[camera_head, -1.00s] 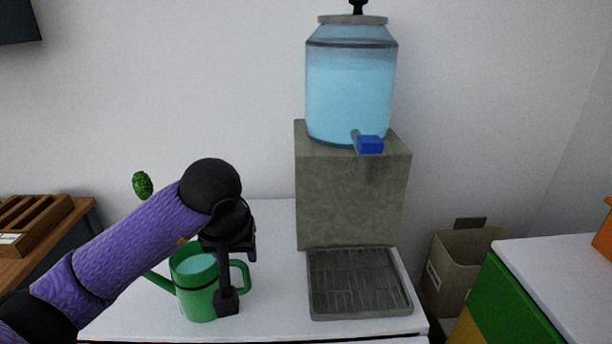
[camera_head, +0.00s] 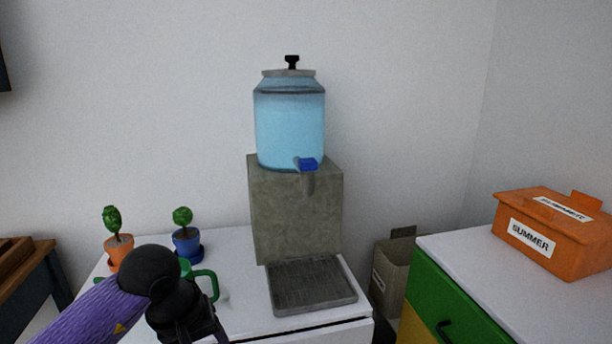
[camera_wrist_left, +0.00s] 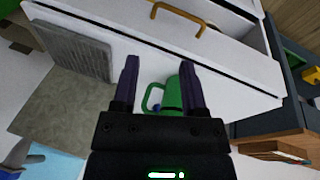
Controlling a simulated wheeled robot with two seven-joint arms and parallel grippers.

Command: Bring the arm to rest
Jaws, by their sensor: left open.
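My left arm comes in from the lower left in the head view, with its gripper (camera_head: 203,334) at the bottom edge and partly cut off. The left wrist view shows this gripper (camera_wrist_left: 160,72) with its two fingers apart and nothing clamped. The green watering can (camera_head: 208,280) stands on the white counter, mostly hidden behind my wrist; its handle shows. In the left wrist view the can (camera_wrist_left: 172,92) appears beyond the gap between the fingers. I cannot tell the exact distance to it. My right gripper is not in view.
A water dispenser (camera_head: 291,130) with a blue tap stands on the white counter, its drip tray (camera_head: 312,284) in front. Two potted plants (camera_head: 119,247) (camera_head: 187,240) stand at the back left. An orange box (camera_head: 556,232) sits on the right cabinet, a cardboard box (camera_head: 391,275) between.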

